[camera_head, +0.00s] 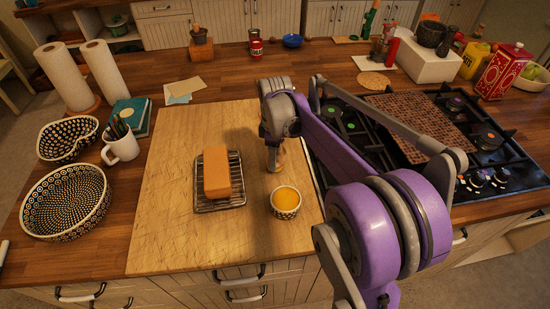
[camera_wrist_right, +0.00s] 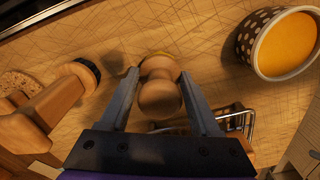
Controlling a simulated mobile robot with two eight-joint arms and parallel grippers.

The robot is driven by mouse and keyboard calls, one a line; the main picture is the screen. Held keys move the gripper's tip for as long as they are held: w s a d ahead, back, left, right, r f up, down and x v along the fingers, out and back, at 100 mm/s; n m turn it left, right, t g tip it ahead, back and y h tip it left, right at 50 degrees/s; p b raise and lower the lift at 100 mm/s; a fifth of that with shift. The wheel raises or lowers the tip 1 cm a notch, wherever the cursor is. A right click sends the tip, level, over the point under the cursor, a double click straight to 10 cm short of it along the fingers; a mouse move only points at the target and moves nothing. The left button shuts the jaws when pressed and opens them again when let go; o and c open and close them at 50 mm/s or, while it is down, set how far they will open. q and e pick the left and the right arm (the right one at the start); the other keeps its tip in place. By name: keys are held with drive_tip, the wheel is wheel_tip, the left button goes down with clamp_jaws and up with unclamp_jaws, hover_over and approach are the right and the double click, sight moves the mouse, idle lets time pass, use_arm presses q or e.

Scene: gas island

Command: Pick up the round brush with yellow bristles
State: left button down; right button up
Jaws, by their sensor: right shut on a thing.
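In the right wrist view, the round brush (camera_wrist_right: 159,97) shows as a pale wooden knob, with a thin yellow edge beyond it. My right gripper (camera_wrist_right: 160,75) is shut on it, one finger on each side, above the wooden board. In the head view my right gripper (camera_head: 273,158) points down at the board, right of the orange block, and the brush is mostly hidden by it. Whether the brush touches the board I cannot tell. My left gripper is not in view.
A patterned bowl of yellow filling (camera_head: 285,204) stands close by on the cutting board (camera_head: 165,190); it also shows in the wrist view (camera_wrist_right: 277,45). An orange block (camera_head: 217,173) lies on a wire rack (camera_head: 235,193). A black hob (camera_head: 345,135) is to the right.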

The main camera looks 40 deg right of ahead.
drive_tip(key=c, duration=0.3)
wheel_tip(320, 180, up, 10)
drive_tip(key=shift+r, duration=0.1)
idle(0.4)
